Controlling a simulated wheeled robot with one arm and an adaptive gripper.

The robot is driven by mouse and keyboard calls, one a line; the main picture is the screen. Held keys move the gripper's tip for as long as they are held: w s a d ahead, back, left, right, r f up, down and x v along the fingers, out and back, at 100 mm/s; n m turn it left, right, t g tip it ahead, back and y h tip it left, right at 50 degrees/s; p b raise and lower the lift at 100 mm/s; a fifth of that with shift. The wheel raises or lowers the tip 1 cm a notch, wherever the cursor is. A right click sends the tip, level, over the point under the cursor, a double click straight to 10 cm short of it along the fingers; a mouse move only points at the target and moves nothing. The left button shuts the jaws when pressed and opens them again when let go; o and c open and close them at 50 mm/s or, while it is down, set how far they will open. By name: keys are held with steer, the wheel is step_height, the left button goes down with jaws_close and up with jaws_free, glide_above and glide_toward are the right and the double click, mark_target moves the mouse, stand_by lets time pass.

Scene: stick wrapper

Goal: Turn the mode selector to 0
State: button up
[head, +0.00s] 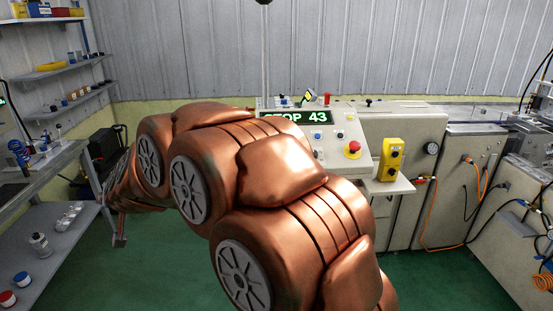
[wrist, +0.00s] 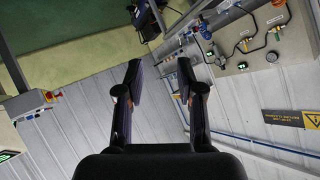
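The machine's control panel (head: 335,133) stands right of centre in the head view, under a green display reading "STOP 43", whose left part is hidden by my arm. It carries a red mushroom button on yellow (head: 353,148), a blue button (head: 340,134) and other small controls. I cannot tell which is the mode selector; it may be among the small controls or behind my copper arm. My gripper (wrist: 160,74) shows in the wrist view with its two dark fingers apart and nothing between them. It is well away from the panel, facing a corrugated wall.
A yellow box with black buttons (head: 390,159) stands right of the panel. Orange cables (head: 424,215) hang at the right. Shelves (head: 60,72) and a workbench (head: 50,215) line the left. Green floor (head: 160,270) is clear. A wall panel with gauges (wrist: 250,45) shows in the wrist view.

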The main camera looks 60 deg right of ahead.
steer(key=w+d+m+h+b, duration=0.25)
steer(key=d+m+h, duration=0.55)
steer(key=d, duration=1.3)
steer(key=shift+s+d+f+m+g+h+b, duration=0.4)
steer(key=shift+s+d+m+g+h, duration=0.95)
steer(key=shift+s+d+g, duration=2.1)
steer(key=shift+s+d+f+m+g+h+b, duration=0.1)
steer(key=shift+s+d+f+m+g+h, duration=1.2)
steer(key=shift+d, duration=3.95)
steer(key=shift+s+d+r+m+g+h+b, duration=0.2)
steer(key=shift+s+d+m+g+h, duration=1.15)
steer(key=shift+s+d, duration=2.85)
steer(key=shift+w+d, duration=0.15)
steer(key=shift+w, duration=0.05)
steer(key=shift+f, duration=0.1)
jaws_close()
